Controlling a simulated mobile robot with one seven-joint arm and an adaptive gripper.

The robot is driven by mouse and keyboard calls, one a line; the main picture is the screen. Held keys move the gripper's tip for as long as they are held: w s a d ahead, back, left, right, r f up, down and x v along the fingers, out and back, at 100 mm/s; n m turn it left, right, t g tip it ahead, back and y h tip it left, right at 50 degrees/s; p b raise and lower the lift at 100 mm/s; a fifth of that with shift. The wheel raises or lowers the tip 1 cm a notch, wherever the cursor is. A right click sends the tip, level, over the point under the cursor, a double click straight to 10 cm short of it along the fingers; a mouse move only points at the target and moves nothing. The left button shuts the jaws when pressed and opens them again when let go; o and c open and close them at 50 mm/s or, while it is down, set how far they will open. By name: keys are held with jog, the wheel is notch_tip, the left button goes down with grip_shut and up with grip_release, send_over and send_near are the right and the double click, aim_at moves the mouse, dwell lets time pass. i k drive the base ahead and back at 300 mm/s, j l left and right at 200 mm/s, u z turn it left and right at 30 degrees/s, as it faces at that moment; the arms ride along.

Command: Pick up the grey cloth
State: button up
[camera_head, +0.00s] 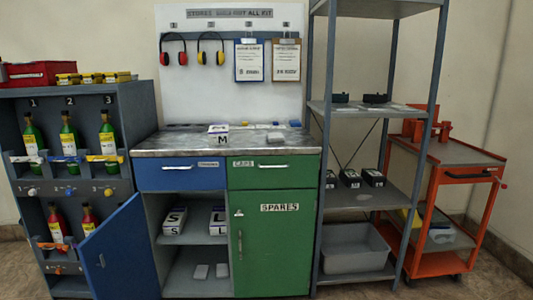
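A small flat grey item (275,137) lies on the right part of the metal worktop (180,146), and it may be the grey cloth. Another greyish item (441,236) lies on the lower shelf of the orange cart (440,155), next to something yellow, and it could also be the cloth. Both are too small for me to tell which is cloth. My gripper is not in view.
The blue cabinet door (115,250) stands open at the left. The green door (270,240) is shut. A grey shelving unit (375,108) with a grey bin (353,252) stands beside the cart.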

aim_at(272, 138)
jog(key=i+z, duration=0.15)
jog(key=i, duration=0.35)
jog(key=i+j+z, duration=0.15)
jog(key=i, duration=0.3)
jog(key=i+j+z, duration=0.1)
jog(key=i, duration=0.35)
jog(key=i+j+z, duration=0.15)
jog(key=i+z, duration=0.15)
jog(key=i, duration=0.15)
jog(key=i+j+z, duration=0.35)
jog(key=i, duration=0.55)
